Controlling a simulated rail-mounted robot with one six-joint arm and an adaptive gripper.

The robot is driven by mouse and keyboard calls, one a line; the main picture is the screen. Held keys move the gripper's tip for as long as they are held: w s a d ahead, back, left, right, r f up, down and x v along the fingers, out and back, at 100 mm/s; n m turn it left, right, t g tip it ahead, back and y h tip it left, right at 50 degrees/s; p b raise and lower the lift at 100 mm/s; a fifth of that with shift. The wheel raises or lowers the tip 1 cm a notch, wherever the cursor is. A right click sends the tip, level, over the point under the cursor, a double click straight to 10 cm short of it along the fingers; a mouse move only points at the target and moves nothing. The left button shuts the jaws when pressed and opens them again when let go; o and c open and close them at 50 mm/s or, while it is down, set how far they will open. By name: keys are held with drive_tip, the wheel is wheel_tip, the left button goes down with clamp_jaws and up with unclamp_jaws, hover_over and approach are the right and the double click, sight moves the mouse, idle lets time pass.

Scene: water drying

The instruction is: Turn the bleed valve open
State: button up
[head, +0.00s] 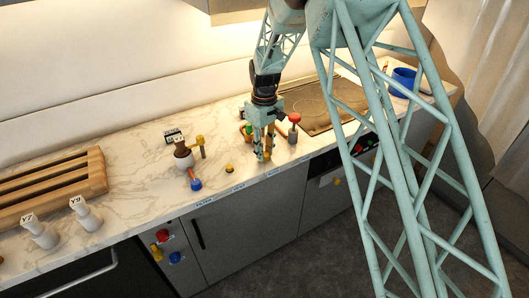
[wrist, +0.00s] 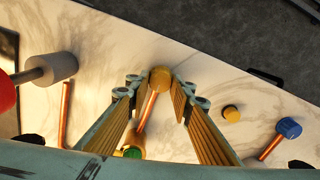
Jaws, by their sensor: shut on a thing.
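My gripper (head: 265,156) reaches down to the counter in the head view. In the wrist view its fingers (wrist: 160,85) are closed on the yellow-brown cap (wrist: 160,78) at the end of a copper pipe. That pipe runs back to a green-topped fitting (wrist: 133,152), which also shows in the head view (head: 248,130). A red knob on a grey stem (head: 294,118) stands just right of the gripper. A blue-capped copper pipe (head: 195,184) and a loose-standing small yellow cap (head: 229,169) are to the left. No readable label shows which one is the bleed valve.
A brown board (head: 335,100) and blue bowl (head: 403,80) are at the right.

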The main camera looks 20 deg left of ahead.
idle(0.4)
drive_tip(key=o, duration=0.9)
drive_tip(key=shift+r, duration=0.1)
wheel_tip(320, 180, up, 12)
drive_tip(key=shift+f, duration=0.1)
idle(0.7)
